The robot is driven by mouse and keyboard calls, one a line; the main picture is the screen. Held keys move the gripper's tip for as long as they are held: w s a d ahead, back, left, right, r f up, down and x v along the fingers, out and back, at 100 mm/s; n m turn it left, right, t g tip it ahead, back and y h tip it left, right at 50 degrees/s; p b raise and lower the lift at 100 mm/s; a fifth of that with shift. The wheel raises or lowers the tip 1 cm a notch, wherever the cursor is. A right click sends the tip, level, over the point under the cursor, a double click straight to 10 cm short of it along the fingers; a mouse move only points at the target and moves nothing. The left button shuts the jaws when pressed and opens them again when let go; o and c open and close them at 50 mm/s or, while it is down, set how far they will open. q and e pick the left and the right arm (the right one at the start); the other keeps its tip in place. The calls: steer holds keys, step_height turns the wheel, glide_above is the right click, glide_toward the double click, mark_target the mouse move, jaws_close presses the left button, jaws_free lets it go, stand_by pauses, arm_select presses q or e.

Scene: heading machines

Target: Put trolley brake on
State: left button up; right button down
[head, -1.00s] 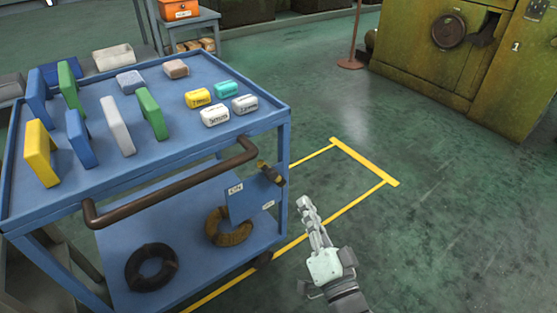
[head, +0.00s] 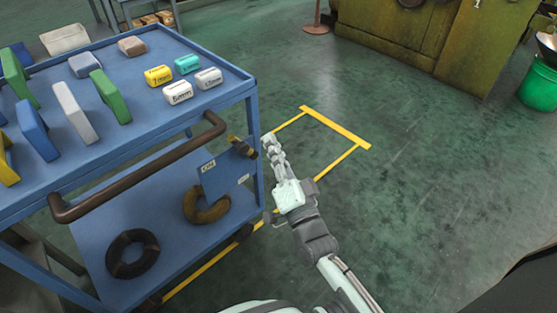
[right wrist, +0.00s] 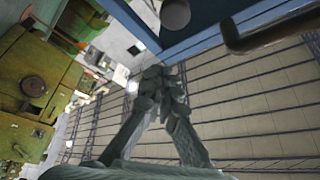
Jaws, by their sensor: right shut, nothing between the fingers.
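The blue trolley (head: 190,110) stands at the left in the head view, with a dark brown push handle (head: 140,170) along its near side. A blue plate with small white labels (head: 228,168) is fixed near its right corner post. A short brass and dark lever (head: 240,147) sticks out at the top of that plate. The label wording is too small to read surely. My right gripper (head: 269,143) is shut and empty, just right of the lever and apart from it. It also shows shut in the right wrist view (right wrist: 158,82). My left gripper is out of view.
Coloured blocks and small labelled pieces (head: 178,92) sit on the trolley's top. Two rings (head: 132,254) lie on its lower shelf. Yellow floor tape (head: 335,128) marks a bay at the right. The green floor there is clear up to the old machine (head: 420,40).

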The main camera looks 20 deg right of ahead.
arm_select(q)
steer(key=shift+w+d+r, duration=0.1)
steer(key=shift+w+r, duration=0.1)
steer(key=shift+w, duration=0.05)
arm_select(e)
steer(key=w+a+f, duration=0.1)
steer(key=w+a, duration=0.1)
steer(key=a, duration=0.1)
steer(key=shift+w+f, duration=0.2)
steer(key=shift+f, duration=0.15)
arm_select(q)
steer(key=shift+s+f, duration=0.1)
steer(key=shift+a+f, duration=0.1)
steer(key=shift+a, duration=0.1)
